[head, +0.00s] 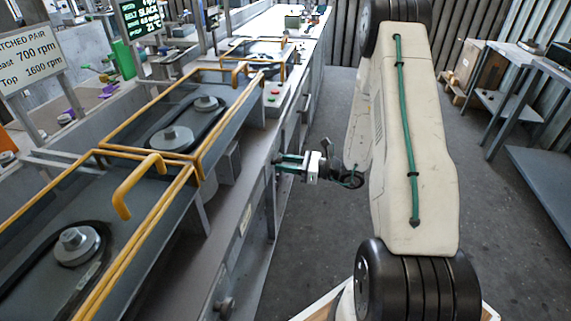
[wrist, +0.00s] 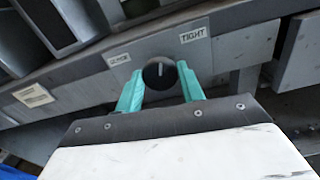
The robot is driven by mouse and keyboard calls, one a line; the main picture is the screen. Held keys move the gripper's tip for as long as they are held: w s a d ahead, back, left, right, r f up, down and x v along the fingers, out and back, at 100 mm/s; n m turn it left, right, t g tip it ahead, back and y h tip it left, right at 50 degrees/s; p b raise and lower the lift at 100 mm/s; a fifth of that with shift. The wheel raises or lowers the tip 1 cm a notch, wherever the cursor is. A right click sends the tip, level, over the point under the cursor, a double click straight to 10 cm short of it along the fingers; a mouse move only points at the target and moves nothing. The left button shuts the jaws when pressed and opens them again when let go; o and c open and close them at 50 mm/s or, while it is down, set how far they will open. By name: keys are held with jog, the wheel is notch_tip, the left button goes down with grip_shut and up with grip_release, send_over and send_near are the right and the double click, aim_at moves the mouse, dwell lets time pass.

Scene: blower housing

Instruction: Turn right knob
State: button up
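The knob (wrist: 159,73) is dark and round with a pale vertical mark. It sits on a grey plate on the bench front, between a label at its left that seems to read "SLACK" and a "TIGHT" label (wrist: 194,36) at its right. My gripper (wrist: 160,82) has its two teal fingers apart, one on each side of the knob. Small gaps seem to show beside it; whether a fingertip touches it I cannot tell. In the head view my gripper (head: 278,164) is at the bench's front face and the knob there is hidden.
Another knob (head: 225,308) is on the bench front, nearer the camera. Yellow guard rails (head: 150,155) frame belts and pulleys on the bench top. A sign (head: 28,62) reads 700 rpm and 1600 rpm. The floor at the right is clear up to a grey side table (head: 505,80).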

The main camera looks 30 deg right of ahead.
jog(key=shift+c, duration=0.8)
jog(key=shift+m, duration=0.3)
jog(key=m, duration=1.1)
jog(key=o, duration=1)
jog(key=shift+c, duration=0.2)
jog(key=shift+d, duration=0.15)
